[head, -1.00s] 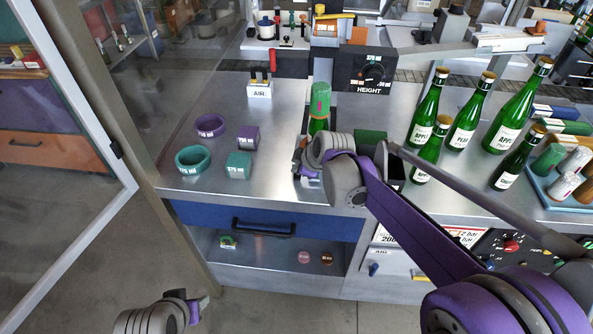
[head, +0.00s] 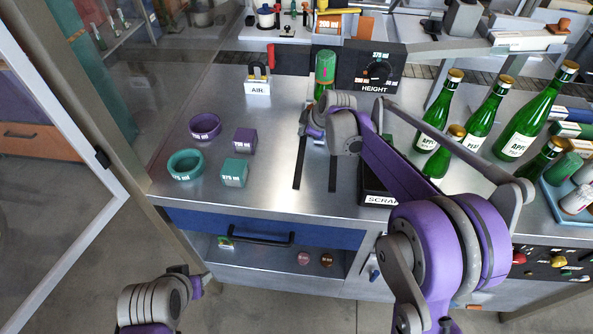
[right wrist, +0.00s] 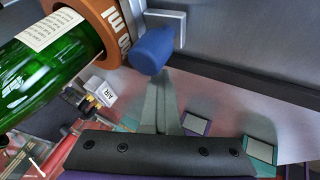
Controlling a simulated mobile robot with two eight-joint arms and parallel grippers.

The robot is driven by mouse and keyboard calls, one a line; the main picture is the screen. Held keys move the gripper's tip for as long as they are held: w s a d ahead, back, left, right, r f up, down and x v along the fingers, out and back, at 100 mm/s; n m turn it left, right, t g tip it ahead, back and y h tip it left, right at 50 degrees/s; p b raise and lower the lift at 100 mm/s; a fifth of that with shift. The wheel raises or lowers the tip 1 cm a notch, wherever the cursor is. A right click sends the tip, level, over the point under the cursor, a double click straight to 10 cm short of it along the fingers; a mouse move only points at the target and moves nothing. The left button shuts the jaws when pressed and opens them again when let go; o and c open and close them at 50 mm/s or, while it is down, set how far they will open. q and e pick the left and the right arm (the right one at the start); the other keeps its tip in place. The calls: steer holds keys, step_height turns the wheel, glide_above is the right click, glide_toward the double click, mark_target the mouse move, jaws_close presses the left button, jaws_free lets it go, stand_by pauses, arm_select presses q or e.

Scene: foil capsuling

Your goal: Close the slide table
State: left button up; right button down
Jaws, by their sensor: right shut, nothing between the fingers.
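In the head view, two dark slide rails (head: 300,162) run along the steel table towards the machine. At their far end stands a green bottle with a green and pink top (head: 325,68); the slide table under it is hidden by my right arm. In the right wrist view, the bottle (right wrist: 45,80) sits in an orange-brown ring (right wrist: 105,28) beside a blue knob (right wrist: 152,50). My right gripper (right wrist: 158,78) is shut and empty, its fingertips close to the knob; I cannot tell if they touch. My left gripper (head: 196,284) hangs low in front of the table; its fingers are unclear.
The height unit (head: 372,68) stands right of the bottle and the AIR block (head: 257,86) left. Purple (head: 205,126) and teal rings (head: 186,164) lie at left. A scrap bin (head: 375,184) sits right of the rails; several green bottles (head: 530,115) stand further right.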

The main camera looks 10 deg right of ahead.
steer(key=shift+w+d+r, duration=0.1)
steer(key=shift+w+d, duration=0.05)
steer(key=shift+w, duration=0.3)
steer(key=shift+w+d+r, duration=0.1)
steer(key=shift+w+d, duration=0.05)
steer(key=shift+w, duration=0.25)
